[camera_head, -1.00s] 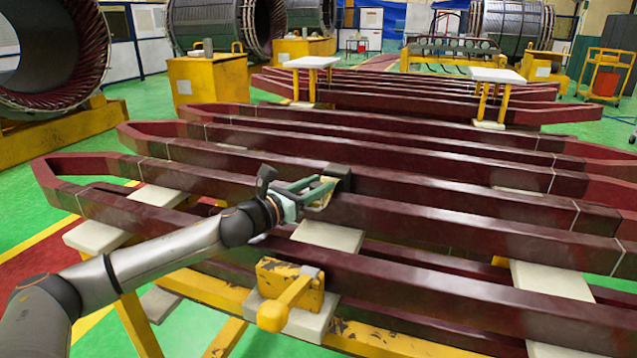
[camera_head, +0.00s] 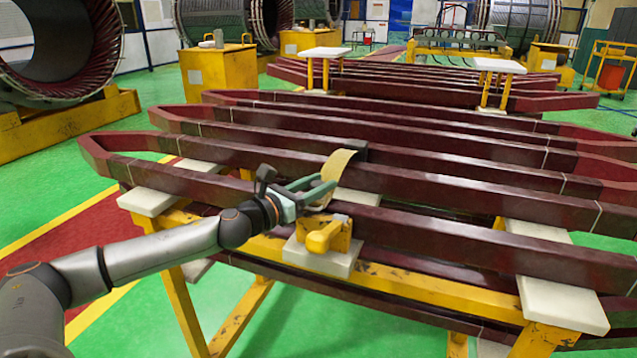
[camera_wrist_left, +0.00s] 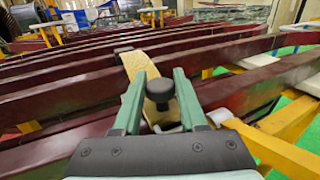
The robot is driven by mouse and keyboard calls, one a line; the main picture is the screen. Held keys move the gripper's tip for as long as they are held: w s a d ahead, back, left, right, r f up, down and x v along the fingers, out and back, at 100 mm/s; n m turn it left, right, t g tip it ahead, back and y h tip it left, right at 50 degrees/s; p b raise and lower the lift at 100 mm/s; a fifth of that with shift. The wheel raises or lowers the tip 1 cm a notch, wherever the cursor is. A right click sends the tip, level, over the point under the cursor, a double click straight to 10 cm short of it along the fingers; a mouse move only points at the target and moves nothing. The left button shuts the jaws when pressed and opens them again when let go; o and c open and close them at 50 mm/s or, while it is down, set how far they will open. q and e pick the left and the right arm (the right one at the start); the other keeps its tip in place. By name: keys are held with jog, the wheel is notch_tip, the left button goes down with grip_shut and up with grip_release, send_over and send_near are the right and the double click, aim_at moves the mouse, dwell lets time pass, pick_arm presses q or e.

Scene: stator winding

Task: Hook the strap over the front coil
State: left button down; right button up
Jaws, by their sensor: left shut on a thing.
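The strap (camera_head: 338,170) is a tan curved band. It rises from a black block (camera_head: 358,150) on a dark red bar and bends down to my left gripper. My left gripper (camera_head: 322,192) is shut on its near end, above the front coil (camera_head: 450,232), the nearest dark red bar. In the left wrist view the strap (camera_wrist_left: 147,68) runs away between the green fingers, behind a dark knob (camera_wrist_left: 160,90). The front coil (camera_wrist_left: 270,82) passes to the right there. The fingers partly hide the strap's held end, so contact with the front coil is unclear. My right gripper is not in view.
A yellow bracket with a handle (camera_head: 325,237) sits on a white block (camera_head: 322,258) just in front of the gripper. A yellow frame (camera_head: 420,288) and white pads (camera_head: 565,302) support the coils. More parallel dark red bars lie behind.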

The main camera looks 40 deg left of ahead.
pick_arm(q)
jog(key=shift+s, duration=0.15)
jog(key=shift+d, duration=0.1)
jog(key=shift+c, duration=2.3)
grip_release()
jog(key=shift+s, duration=0.1)
